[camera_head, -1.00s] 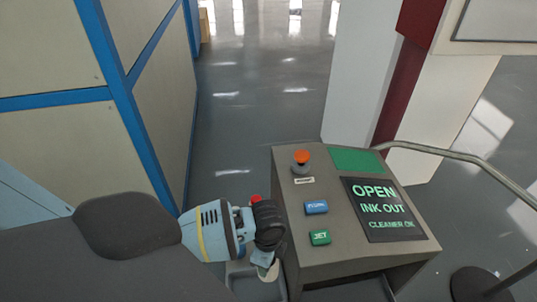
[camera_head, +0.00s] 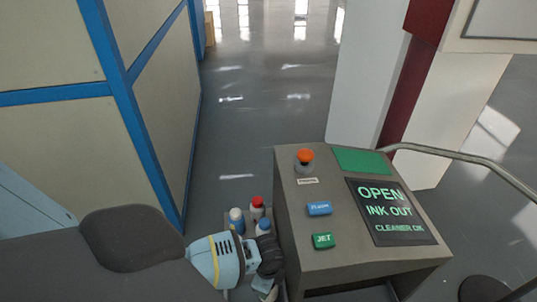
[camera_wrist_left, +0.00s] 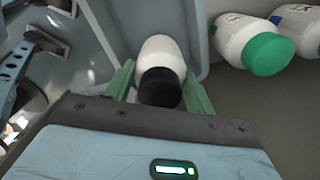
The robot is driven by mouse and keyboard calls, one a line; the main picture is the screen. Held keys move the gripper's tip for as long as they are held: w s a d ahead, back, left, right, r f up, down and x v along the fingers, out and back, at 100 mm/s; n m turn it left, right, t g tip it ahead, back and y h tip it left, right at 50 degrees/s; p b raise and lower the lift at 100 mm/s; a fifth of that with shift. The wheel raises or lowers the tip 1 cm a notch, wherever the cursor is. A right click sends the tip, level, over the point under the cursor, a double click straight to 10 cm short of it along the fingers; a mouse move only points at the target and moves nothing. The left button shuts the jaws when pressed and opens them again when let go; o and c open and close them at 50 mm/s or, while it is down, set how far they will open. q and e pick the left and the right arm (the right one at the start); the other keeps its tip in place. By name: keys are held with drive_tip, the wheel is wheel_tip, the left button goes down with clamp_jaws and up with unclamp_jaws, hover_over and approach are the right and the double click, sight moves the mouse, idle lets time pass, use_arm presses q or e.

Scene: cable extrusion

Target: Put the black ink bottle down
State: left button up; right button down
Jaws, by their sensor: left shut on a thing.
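The black ink bottle (camera_wrist_left: 158,60), white with a black cap, is between the green fingers of my left gripper (camera_wrist_left: 160,88) in the left wrist view. The gripper is shut on it, with the cap towards the wrist. A grey wall or tray edge shows close beside and behind the bottle. In the head view my left gripper (camera_head: 268,272) is low beside the left side of the console, and the held bottle is mostly hidden there. Whether the bottle touches a surface below cannot be told. My right gripper is not in view.
A green-capped bottle (camera_wrist_left: 268,52) lies right of the held one in the wrist view. The grey console (camera_head: 295,225) is close on the right.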

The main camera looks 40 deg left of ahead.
use_arm(q)
drive_tip(key=shift+f, duration=0.7)
drive_tip(key=shift+w, duration=0.1)
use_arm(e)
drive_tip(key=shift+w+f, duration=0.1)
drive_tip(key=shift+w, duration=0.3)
use_arm(q)
drive_tip(key=shift+f, duration=0.1)
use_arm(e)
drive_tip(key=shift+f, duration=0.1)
use_arm(q)
drive_tip(key=o, duration=1.1)
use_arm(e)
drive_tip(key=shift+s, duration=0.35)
